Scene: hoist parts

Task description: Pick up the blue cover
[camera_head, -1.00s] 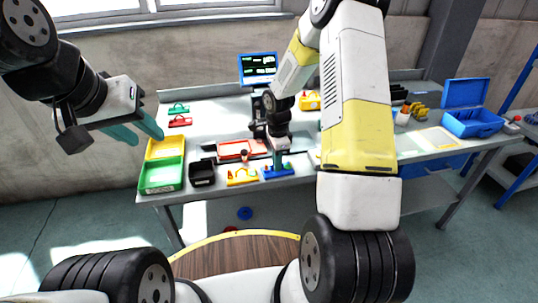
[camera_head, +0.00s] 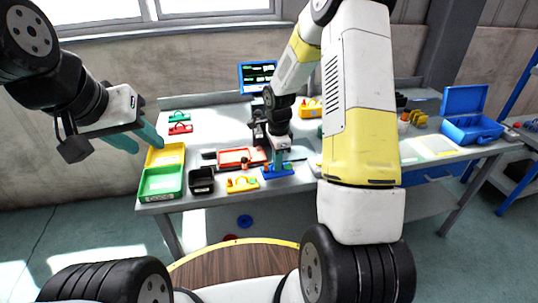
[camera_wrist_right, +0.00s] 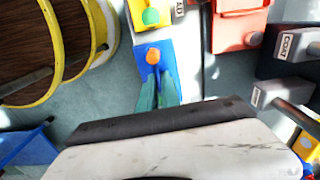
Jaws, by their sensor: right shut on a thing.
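The blue cover (camera_head: 275,172) is at the front edge of the workbench, right of a yellow part. In the right wrist view the blue cover (camera_wrist_right: 167,47) carries an orange knob (camera_wrist_right: 153,56). My right gripper (camera_head: 278,160) points down onto it. Its teal fingers (camera_wrist_right: 157,92) are closed on the cover; I cannot tell whether it is clear of the bench. My left gripper (camera_head: 135,138) hangs empty, left of the bench, with its teal fingers apart.
A green bin (camera_head: 160,183) and a yellow bin (camera_head: 166,155) stand at the bench's left end, beside a black box (camera_head: 202,180). A yellow part (camera_head: 242,183) and a red tray (camera_head: 240,158) are close left of the cover. An open blue toolbox (camera_head: 470,130) is at far right.

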